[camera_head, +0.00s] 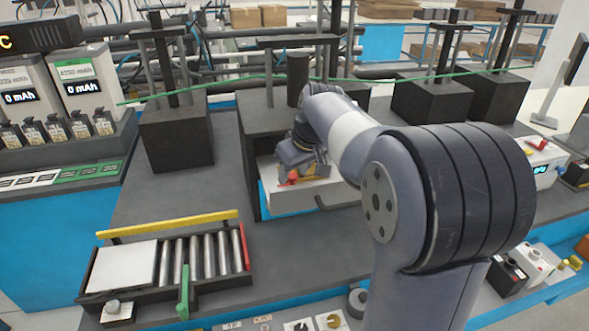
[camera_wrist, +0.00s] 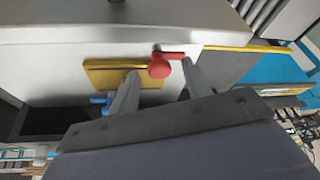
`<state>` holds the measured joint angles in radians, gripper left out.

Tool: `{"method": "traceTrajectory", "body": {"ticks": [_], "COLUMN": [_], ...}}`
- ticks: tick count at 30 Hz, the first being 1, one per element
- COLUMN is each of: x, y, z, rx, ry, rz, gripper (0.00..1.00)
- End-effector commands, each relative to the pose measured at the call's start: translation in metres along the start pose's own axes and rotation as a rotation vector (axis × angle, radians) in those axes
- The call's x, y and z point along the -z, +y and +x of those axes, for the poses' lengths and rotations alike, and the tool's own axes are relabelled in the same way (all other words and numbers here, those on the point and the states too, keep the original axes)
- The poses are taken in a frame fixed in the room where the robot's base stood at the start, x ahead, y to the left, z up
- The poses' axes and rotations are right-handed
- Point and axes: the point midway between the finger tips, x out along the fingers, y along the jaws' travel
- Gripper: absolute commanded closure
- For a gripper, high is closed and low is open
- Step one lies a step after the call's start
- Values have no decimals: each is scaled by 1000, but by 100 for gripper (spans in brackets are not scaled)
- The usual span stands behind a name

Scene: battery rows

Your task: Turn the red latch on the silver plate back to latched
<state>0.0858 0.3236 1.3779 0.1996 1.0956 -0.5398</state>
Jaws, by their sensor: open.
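The red latch (camera_wrist: 160,66) shows in the wrist view as a round red knob with a short arm reaching right, on the silver plate (camera_wrist: 50,62). My gripper (camera_wrist: 160,71) is open, one finger on each side of the knob in the picture; contact cannot be told. A gold plate (camera_wrist: 103,75) lies beside the latch, and a blue latch (camera_wrist: 101,100) shows partly behind the left finger. In the head view the red latch (camera_head: 291,177) shows just below my gripper (camera_head: 300,163), at the silver plate (camera_head: 275,178); its fingertips are hard to make out.
A black handle (camera_head: 338,203) sticks out at the right of the silver plate. A roller tray (camera_head: 160,268) with a green lever (camera_head: 184,290) stands at front left. Black block fixtures (camera_head: 176,138) stand behind. The grey bench left of the plate is clear.

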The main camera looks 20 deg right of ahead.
Motion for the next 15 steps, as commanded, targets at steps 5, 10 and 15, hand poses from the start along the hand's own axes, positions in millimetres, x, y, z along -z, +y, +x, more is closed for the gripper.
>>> {"method": "traceTrajectory", "body": {"ticks": [5,10,15], "x": [0,0,0], "y": [0,0,0], "z": [1,1,1], "rx": [0,0,0], "ry": [0,0,0], "rz": [0,0,1], "gripper": [54,61,75]}}
